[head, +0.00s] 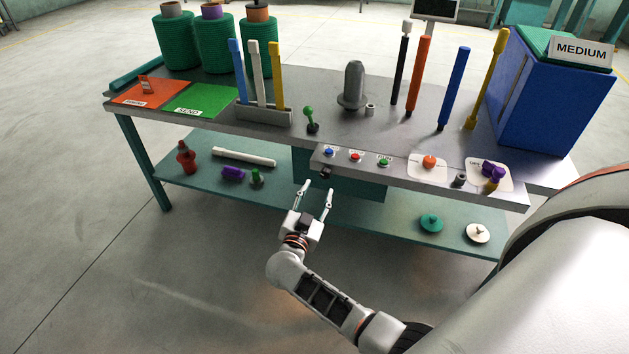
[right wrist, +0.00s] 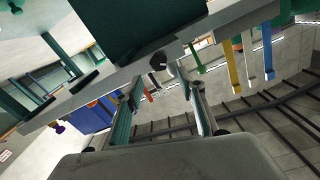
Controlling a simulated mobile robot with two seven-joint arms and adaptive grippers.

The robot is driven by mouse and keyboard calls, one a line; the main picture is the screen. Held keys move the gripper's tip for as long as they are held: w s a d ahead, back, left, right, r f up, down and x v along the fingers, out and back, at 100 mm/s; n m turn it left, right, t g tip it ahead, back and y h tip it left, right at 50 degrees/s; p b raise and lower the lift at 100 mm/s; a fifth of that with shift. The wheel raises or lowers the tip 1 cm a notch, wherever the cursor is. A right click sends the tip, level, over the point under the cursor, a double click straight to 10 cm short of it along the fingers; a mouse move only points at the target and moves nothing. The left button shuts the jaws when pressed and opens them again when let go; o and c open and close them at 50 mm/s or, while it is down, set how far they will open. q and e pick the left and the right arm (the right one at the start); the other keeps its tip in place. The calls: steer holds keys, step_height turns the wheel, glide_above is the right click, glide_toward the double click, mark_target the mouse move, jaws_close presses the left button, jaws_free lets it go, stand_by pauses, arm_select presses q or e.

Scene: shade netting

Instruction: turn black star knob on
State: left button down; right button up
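The black star knob (head: 325,172) is small and dark, on the front edge of the bench under the push-button panel. It also shows in the right wrist view (right wrist: 158,62), beyond my fingertips; its exact angle is too small to read. My right gripper (head: 318,187) is open and empty, just in front of and slightly below the knob, its fingers pointing toward the bench. In the right wrist view the two fingers stand apart with the knob between their lines, and I see no contact. My left gripper is not in view.
Blue, red and green buttons (head: 356,156) sit above the knob. A green-handled lever (head: 310,118) stands behind them. The lower shelf (head: 200,200) holds loose parts, including a white bar (head: 244,156) and a teal disc (head: 431,223). The floor in front is clear.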

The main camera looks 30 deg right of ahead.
mark_target(325, 175)
steer(key=shift+b+x, duration=0.65)
steer(key=shift+x, duration=3.3)
steer(key=shift+f, duration=0.1)
steer(key=c, duration=1.1)
